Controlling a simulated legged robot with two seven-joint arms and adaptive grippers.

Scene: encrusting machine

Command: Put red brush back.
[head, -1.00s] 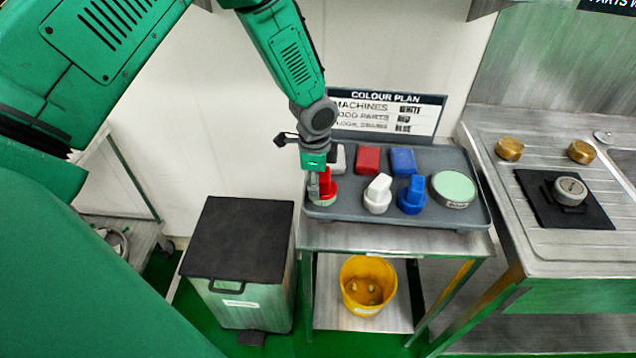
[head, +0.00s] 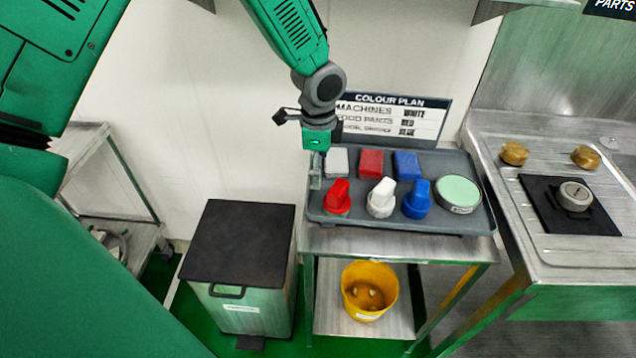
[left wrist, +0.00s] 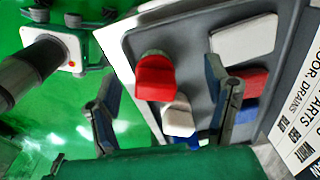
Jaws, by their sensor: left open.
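The red brush (head: 338,197) stands in the front left of the grey tray (head: 450,222), beside the white brush (head: 381,198) and the blue brush (head: 415,198). My left gripper (head: 315,178) is open and empty, above and left of the red brush and apart from it in the head view. In the left wrist view, the red brush (left wrist: 155,78) shows between the two spread fingers of my left gripper (left wrist: 160,105), beyond their tips. My right gripper is not in view.
White, red and blue blocks (head: 371,163) lie along the tray's back. A round green-topped container (head: 458,193) stands at its right. The colour plan sign (head: 395,118) stands behind. A black-lidded bin (head: 240,240) is left of the stand, and a yellow bucket (head: 369,290) is below.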

